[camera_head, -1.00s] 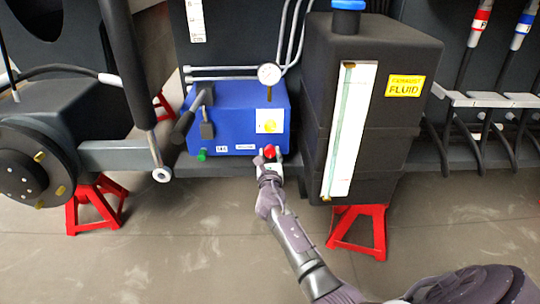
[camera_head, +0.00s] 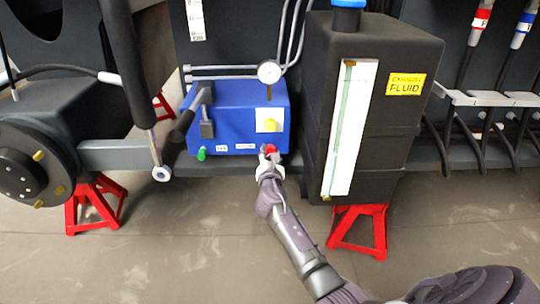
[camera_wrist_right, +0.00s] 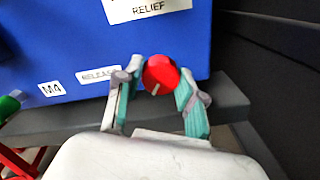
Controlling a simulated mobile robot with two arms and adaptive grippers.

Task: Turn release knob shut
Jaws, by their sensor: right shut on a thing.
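The release knob is round and red with a pale line on its face; it sits at the lower right of the blue box's front (camera_head: 235,130). In the right wrist view the knob (camera_wrist_right: 160,74) lies between the two fingertips of my right gripper (camera_wrist_right: 157,82), next to a "RELEASE" label (camera_wrist_right: 98,75). In the head view my right gripper (camera_head: 269,158) is shut on the knob (camera_head: 269,149), with the arm reaching up from the lower right. The pale line is tilted, rising to the right. My left gripper is not in view.
A black fluid tank (camera_head: 395,120) stands close to the right of my gripper. A green knob (camera_head: 201,154) and a black lever (camera_head: 183,125) are on the blue box's left side. Red stands (camera_head: 360,230) hold up the chassis. The floor in front is clear.

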